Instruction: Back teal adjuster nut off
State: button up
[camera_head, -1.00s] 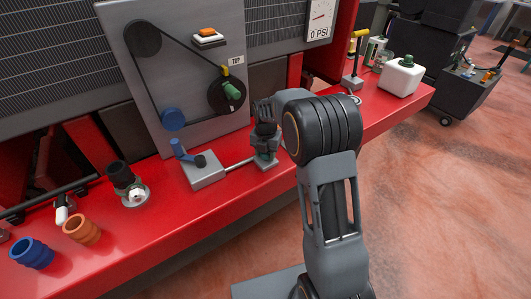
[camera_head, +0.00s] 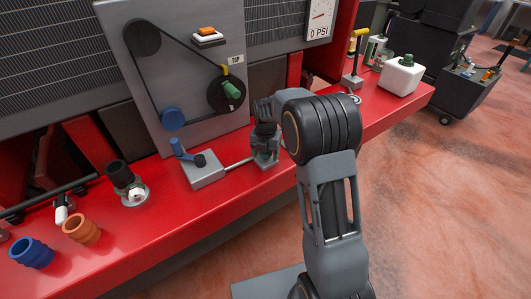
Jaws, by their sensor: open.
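A grey block (camera_head: 204,172) with a blue lever (camera_head: 181,150) and a dark knob (camera_head: 200,160) sits on the red ledge (camera_head: 225,195). A thin metal rod (camera_head: 238,164) runs from it to the right, towards my gripper (camera_head: 265,157). My gripper points down at the rod's right end and is open. It covers that end. No teal nut can be made out; the area around the rod's end is hidden by my gripper and wrist. I cannot tell whether the jaws are around anything or touch it.
Behind stands a grey panel with a belt, a blue pulley (camera_head: 172,119) and a green knob (camera_head: 231,90). On the ledge's left are a blue coupling (camera_head: 32,253), an orange coupling (camera_head: 82,229) and a black-capped fitting (camera_head: 125,182). A white bottle (camera_head: 401,76) stands at right.

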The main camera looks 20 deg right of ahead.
aim_at(267, 155)
jog(key=shift+r, duration=0.1)
notch_tip(267, 155, up, 14)
jog(key=shift+f, duration=0.2)
dwell(0.7)
jog(key=f+m, duration=0.1)
jog(key=m, duration=0.2)
jog(key=s+f+m, duration=0.1)
jog(key=m, duration=0.3)
jog(key=s+f+m, duration=0.1)
jog(key=m, duration=0.3)
jog(key=shift+f, duration=0.15)
jog(key=s+r+m+t, duration=0.1)
jog(key=s+m+t, duration=0.2)
jog(key=s+m, duration=1.5)
jog(key=shift+s+a+t, duration=0.25)
jog(key=shift+s+t, duration=0.05)
jog(key=shift+s, duration=1.35)
